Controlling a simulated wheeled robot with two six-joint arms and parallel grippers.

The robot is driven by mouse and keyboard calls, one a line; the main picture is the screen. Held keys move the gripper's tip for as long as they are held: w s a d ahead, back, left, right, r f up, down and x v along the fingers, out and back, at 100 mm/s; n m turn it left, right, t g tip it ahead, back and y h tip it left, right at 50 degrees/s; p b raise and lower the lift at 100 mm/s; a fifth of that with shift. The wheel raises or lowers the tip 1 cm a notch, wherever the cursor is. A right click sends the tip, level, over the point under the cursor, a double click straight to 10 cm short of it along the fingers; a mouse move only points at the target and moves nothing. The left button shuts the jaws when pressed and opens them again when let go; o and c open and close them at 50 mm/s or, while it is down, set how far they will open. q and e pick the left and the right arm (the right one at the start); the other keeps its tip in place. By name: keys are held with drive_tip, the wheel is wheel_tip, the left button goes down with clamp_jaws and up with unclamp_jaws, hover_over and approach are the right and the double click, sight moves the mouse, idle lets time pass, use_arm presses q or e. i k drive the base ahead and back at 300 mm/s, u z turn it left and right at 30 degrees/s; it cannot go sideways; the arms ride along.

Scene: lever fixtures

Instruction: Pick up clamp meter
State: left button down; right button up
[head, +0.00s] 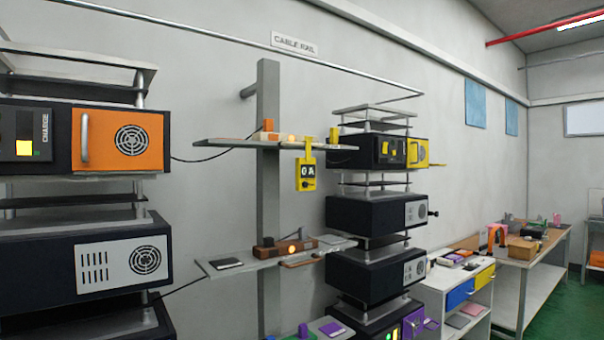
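The clamp meter appears to be the yellow device (307,172) with a dark display reading "0 A". It hangs at the right front edge of the upper shelf (222,143), with its yellow upper part at about shelf height. How it is attached is too small to tell. Neither of my grippers is in view.
A grey post (269,210) carries the shelves, with a lower shelf (232,268) below. Stacked dark equipment stands left, with an orange panel (118,139), and right, with a yellow panel (417,152). A white cabinet (430,285) and workbench (520,275) stand farther right.

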sight(305, 167)
drive_tip(key=u, duration=0.15)
drive_tip(key=i, duration=1.45)
drive_tip(key=z, duration=0.6)
